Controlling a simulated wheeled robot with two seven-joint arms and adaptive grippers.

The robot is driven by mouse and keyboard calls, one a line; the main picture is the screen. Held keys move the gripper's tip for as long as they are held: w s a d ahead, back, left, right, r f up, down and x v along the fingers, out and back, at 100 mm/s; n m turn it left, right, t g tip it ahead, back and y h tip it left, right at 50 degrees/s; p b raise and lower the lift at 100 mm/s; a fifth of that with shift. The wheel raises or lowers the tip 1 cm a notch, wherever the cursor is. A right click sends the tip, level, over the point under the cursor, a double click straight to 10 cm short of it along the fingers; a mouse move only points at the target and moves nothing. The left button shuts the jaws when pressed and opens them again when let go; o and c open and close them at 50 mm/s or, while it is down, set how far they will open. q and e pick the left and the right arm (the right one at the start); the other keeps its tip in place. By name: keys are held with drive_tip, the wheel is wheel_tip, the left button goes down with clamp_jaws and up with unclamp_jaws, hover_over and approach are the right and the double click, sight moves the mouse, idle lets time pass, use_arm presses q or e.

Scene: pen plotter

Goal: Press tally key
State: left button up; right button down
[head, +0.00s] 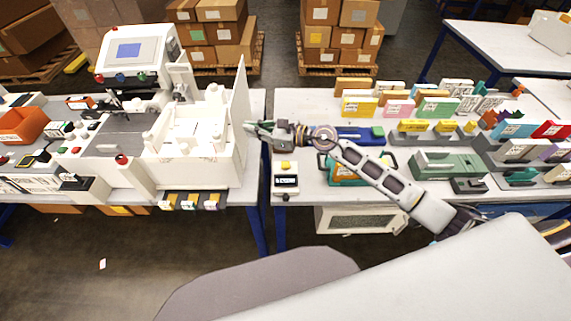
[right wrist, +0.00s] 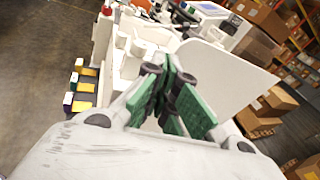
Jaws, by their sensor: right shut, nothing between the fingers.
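A small white box with a dark display (head: 286,181) stands at the front left corner of the right table. A yellow key (head: 286,166) sits at its top, and it looks like the tally key. My right gripper (head: 250,127) is above the gap between the tables, beyond and to the left of the box, apart from the key. Its green-padded fingers (right wrist: 170,92) are shut with nothing between them in the right wrist view, where the box does not show. My left gripper is not in view.
The white plotter machine (head: 135,57) and a white walled housing (head: 215,130) stand on the left table, close to my right gripper. A teal-and-orange case (head: 345,180) lies right of the box, under my right arm. Several coloured card packs (head: 398,108) fill the right table.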

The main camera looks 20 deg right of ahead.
drive_tip(key=d+f+n+g+h, duration=0.3)
drive_tip(key=f+n, duration=0.1)
drive_tip(key=f, duration=0.2)
drive_tip(key=n+g+h, duration=0.1)
drive_tip(key=n+h, duration=0.2)
drive_tip(key=n, duration=0.1)
hover_over(285, 166)
wheel_tip(285, 166, down, 4)
drive_tip(key=shift+f, duration=0.2)
drive_tip(key=shift+f, duration=0.15)
drive_tip(key=shift+m, duration=0.3)
drive_tip(key=shift+f+b, duration=1.1)
drive_tip(key=shift+f, duration=1.9)
drive_tip(key=shift+f+b, duration=1.15)
drive_tip(key=shift+f, duration=0.05)
drive_tip(key=shift+f, duration=0.15)
drive_tip(key=shift+f+b, duration=0.3)
drive_tip(key=shift+b, duration=0.35)
